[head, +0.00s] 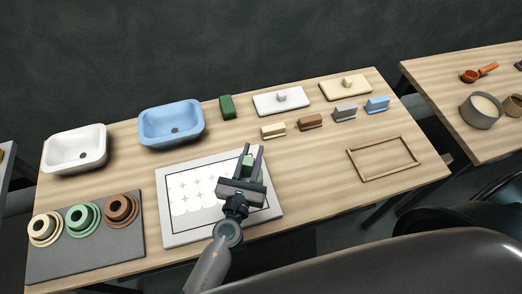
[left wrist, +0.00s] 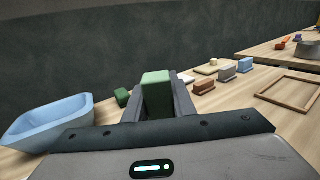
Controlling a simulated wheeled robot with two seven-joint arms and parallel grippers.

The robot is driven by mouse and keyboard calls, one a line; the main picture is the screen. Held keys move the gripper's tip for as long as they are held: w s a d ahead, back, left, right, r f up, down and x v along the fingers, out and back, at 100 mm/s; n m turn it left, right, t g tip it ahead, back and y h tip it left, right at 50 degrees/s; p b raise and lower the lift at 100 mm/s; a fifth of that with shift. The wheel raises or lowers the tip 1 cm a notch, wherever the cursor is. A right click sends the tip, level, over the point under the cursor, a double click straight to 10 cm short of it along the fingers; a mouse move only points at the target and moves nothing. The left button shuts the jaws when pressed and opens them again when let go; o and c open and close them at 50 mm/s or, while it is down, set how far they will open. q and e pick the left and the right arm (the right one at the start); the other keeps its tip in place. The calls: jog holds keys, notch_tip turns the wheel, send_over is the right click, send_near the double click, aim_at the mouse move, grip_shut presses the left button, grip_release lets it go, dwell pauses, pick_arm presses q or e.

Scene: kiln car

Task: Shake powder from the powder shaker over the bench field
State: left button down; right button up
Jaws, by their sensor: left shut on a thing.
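My left gripper (head: 253,164) is shut on an upright green block-shaped thing, likely the powder shaker (head: 248,168). The shaker (left wrist: 157,92) also shows between the fingers in the left wrist view. The gripper is above the right part of the bench field (head: 180,233), a pale board with a dark-outlined rectangle. Several rounded white patches cover the left and middle of the rectangle. My gripper and arm hide part of its right side. The shaker's holes cannot be made out. My right gripper is not in view.
A blue basin (head: 171,124) and a white basin (head: 75,149) stand behind left. A dark mat (head: 85,262) with several stacked round pieces lies left. A darker green block (head: 227,107), small coloured blocks and a wooden frame (head: 384,157) lie behind and right. Bare wood lies right of the field.

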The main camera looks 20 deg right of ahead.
pick_arm(q)
jog(key=a+b, duration=0.6)
jog(key=a, duration=2.1)
jog(key=shift+w, duration=0.45)
jog(key=shift+d+r, duration=0.1)
jog(key=s+d+p, duration=0.1)
jog(key=d+p, duration=0.4)
jog(key=d, duration=2.6)
jog(key=shift+s, duration=0.1)
